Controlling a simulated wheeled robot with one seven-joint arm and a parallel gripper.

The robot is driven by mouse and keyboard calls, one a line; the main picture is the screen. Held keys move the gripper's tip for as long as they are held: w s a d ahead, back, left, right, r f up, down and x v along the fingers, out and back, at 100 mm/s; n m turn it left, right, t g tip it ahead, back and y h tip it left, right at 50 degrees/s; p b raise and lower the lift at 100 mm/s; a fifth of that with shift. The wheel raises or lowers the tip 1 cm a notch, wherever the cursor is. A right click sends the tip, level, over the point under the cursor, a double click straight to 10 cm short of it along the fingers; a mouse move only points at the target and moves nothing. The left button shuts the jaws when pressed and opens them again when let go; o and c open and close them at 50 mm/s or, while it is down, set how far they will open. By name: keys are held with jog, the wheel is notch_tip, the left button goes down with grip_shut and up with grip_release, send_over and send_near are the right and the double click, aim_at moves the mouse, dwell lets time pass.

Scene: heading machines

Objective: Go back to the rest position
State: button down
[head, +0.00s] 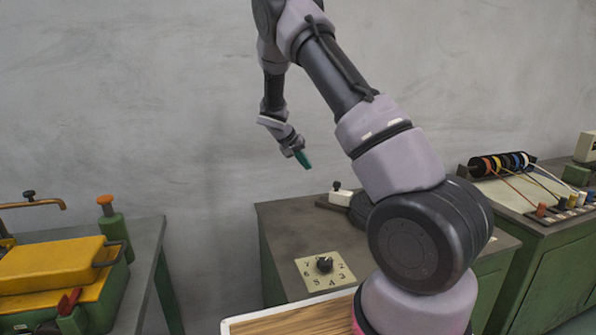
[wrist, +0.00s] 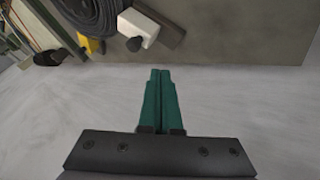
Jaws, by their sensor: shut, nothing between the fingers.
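My gripper (head: 303,159) is raised in the air in front of the grey wall in the head view, above the middle bench. Its green fingers point down and to the right. In the wrist view my gripper (wrist: 161,72) has its two green fingers together with nothing between them. The fingers are clear of every surface. My arm bends from the lower right up past the top edge of the head view and back down to the gripper.
A middle bench (head: 285,226) carries a numbered dial (head: 325,265) and a white-and-dark switch (head: 340,195). A yellow-and-green machine (head: 55,265) stands on the left bench. A right bench (head: 545,250) holds coloured spools (head: 502,163) and wires. The air around the gripper is free.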

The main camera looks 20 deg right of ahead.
jog(key=s+a+r+m+t+y, duration=0.1)
jog(key=s+r+y, duration=0.2)
jog(key=s+r, duration=0.65)
jog(key=s+a+r+y, duration=0.2)
jog(key=s+r+y, duration=0.1)
jog(key=s+r, duration=0.7)
jog(key=s+a+r+t+y, duration=0.1)
jog(key=s+r, duration=0.3)
jog(key=s, duration=0.6)
jog(key=s+a+r+n+t+y, duration=0.1)
jog(key=s+a+r+t, duration=0.1)
jog(key=s, duration=0.7)
jog(key=a+r, duration=0.1)
jog(key=a, duration=0.1)
jog(key=shift+s+a+r+n+t+y, duration=0.3)
jog(key=shift+s+a+r+y, duration=0.05)
jog(key=shift+s+y, duration=0.05)
